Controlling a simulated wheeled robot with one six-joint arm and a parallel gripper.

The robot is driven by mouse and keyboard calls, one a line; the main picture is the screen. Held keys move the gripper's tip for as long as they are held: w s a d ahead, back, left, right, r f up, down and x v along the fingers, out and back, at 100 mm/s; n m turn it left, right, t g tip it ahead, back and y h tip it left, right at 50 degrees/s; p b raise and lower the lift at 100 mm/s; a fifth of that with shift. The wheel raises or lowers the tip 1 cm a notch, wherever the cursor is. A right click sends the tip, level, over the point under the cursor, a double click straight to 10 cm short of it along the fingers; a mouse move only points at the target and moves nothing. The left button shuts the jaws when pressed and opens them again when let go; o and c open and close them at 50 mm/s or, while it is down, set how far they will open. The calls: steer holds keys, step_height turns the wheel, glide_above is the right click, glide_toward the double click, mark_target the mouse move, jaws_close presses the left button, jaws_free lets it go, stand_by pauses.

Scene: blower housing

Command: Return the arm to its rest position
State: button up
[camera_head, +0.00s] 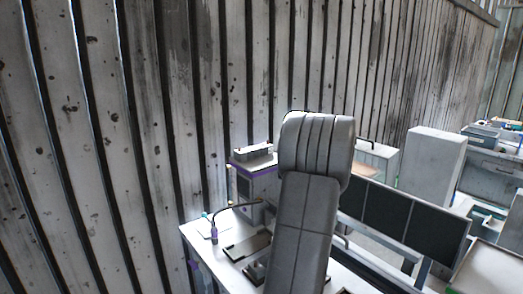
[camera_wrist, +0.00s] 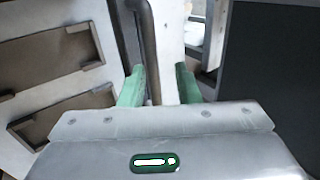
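My arm (camera_head: 305,215) stands up large in the middle of the head view, with a rounded grey joint at its top. My gripper is hidden from the head view. In the wrist view my gripper (camera_wrist: 159,86) shows two green fingers with a wide gap between them. I see nothing held in the gap. A grey bent tube (camera_wrist: 149,40) and a pale strip of surface show beyond and between the fingers. I cannot tell how far off they are.
A white workbench (camera_head: 205,248) with a thin bent-neck fixture (camera_head: 235,205) lies left of my arm. A box-shaped machine (camera_head: 256,185) stands behind. Dark panels (camera_head: 400,215) and a tall white cabinet (camera_head: 432,160) are at the right. A ribbed metal wall (camera_head: 140,120) closes the back left.

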steer(key=x, duration=0.2)
steer(key=shift+d+f, duration=0.1)
steer(key=shift+f, duration=0.2)
steer(key=b+v, duration=0.1)
steer(key=v, duration=1.3)
steer(key=p+x, duration=0.1)
steer(key=x, duration=1.3)
steer(key=shift+s+a+f+t+h, duration=0.2)
steer(key=shift+s+a+t+h, duration=0.3)
steer(key=shift+s+a+h, duration=0.15)
steer(key=shift+a, duration=0.15)
